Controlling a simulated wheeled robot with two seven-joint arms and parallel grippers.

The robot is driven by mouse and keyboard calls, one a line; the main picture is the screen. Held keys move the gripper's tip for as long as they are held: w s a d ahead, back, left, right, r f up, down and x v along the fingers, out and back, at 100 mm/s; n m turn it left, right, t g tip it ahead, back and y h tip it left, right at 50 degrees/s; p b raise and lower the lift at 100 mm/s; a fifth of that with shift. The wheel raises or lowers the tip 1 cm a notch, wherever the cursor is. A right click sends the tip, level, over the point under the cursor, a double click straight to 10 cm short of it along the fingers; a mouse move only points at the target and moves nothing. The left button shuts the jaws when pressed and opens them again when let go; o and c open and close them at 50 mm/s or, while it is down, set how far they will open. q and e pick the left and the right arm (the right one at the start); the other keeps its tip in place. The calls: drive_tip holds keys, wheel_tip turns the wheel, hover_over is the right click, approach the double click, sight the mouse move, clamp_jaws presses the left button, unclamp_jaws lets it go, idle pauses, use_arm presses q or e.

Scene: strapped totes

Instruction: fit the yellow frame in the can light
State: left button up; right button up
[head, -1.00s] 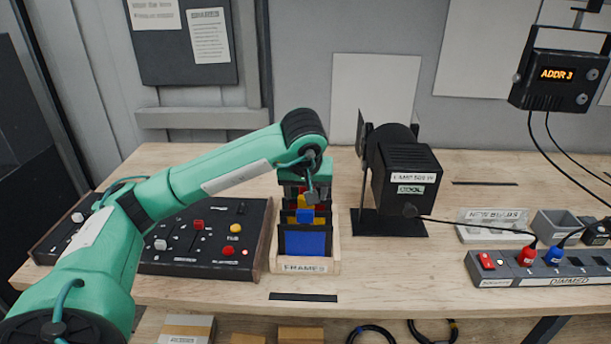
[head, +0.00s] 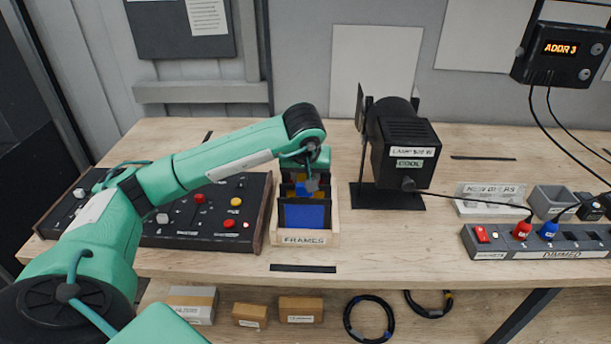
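The wooden rack marked FRAMES (head: 304,240) stands at mid-table. A blue frame (head: 305,216) fills its front. A small yellow patch, likely the yellow frame (head: 300,188), shows behind it, mostly hidden by my gripper and the frames in front. My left gripper (head: 311,184) is down at the rack's top, fingers among the upper edges of the frames. I cannot make out whether it is shut on one. The black can light (head: 402,146) stands on its base right of the rack, labelled COOL. My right gripper is not in view.
A dark control panel (head: 205,225) lies left of the rack under my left arm. A power strip marked DIMMED (head: 540,243) and a grey bin (head: 553,199) are at right. A cable runs from the light to the strip. The table front between rack and strip is mostly clear.

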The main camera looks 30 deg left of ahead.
use_arm(q)
drive_tip(key=shift+o, duration=0.9)
drive_tip(key=shift+c, duration=1.2)
drive_tip(key=shift+r+p, duration=1.1)
drive_tip(key=shift+r, duration=1.05)
drive_tip(key=shift+r+p, duration=0.4)
drive_tip(key=shift+r, duration=0.45)
